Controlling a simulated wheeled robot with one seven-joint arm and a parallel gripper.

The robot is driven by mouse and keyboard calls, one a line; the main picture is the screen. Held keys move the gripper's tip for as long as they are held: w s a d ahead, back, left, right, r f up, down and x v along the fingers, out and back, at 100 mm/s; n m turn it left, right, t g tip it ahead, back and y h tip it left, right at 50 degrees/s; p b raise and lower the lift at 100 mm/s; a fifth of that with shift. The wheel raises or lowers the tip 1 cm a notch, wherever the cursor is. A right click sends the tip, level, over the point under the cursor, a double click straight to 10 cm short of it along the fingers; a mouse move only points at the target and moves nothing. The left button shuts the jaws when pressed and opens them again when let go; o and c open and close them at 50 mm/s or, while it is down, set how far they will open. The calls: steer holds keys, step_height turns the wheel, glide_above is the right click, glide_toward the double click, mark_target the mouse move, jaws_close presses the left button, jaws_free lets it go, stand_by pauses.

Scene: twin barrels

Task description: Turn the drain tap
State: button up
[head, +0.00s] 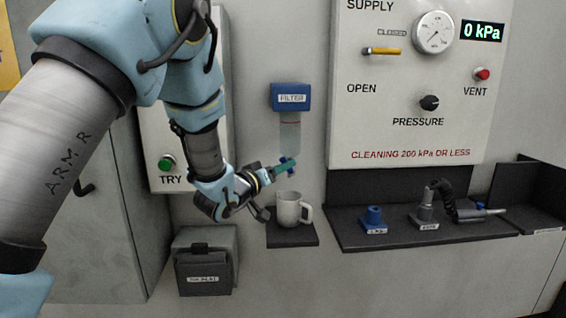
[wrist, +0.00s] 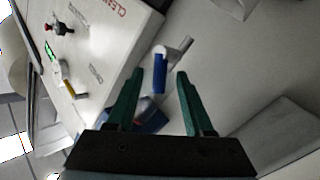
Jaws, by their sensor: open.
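The filter (head: 290,98) hangs on the wall with a blue head and a clear bowl. The small blue drain tap (head: 286,160) is at the bowl's lower end, partly hidden by my gripper (head: 288,167). In the wrist view the tap's blue handle (wrist: 159,75) appears between the tips of my open green gripper (wrist: 160,74), with a gap on each side. A grey spout-like piece (wrist: 180,48) lies just beyond it. How deep the handle lies between the fingers is unclear. The filter's blue head (wrist: 150,117) shows low behind the fingers.
A white mug (head: 289,209) stands on a small dark shelf (head: 292,238) below the filter. The supply panel (head: 400,120) is to the right, its gauge reading 0 kPa. A dark tray (head: 450,234) holds fittings. A dark box (head: 206,275) is at lower left.

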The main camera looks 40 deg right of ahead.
steer(key=shift+w+d, duration=0.1)
steer(key=shift+d, duration=0.45)
jaws_close()
